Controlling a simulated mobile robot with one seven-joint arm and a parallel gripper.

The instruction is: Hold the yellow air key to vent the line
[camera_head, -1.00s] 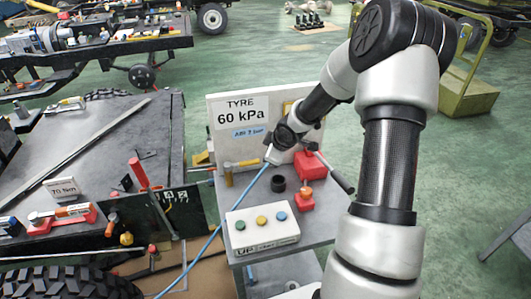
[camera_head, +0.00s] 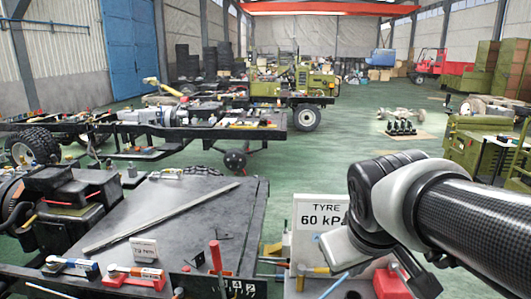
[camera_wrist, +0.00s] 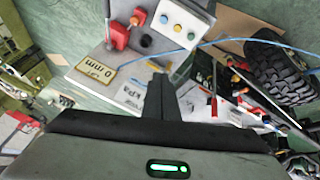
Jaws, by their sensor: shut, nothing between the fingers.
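The yellow key (camera_wrist: 177,27) is a round button on a white key box (camera_wrist: 183,7) in the wrist view, between a blue and a green one. The key box is out of frame in the head view now. My gripper (camera_wrist: 160,78) is shut and empty, its fingers together, apart from the yellow key in the picture. In the head view my arm's end covers part of the white tyre sign reading 60 kPa (camera_head: 318,217); the fingertips cannot be made out there.
Near the keys are a red block (camera_wrist: 117,35) and a black ring (camera_wrist: 146,40). A dark bench (camera_head: 180,215) with tools stands left in the head view. Green floor (camera_head: 350,135) lies open behind.

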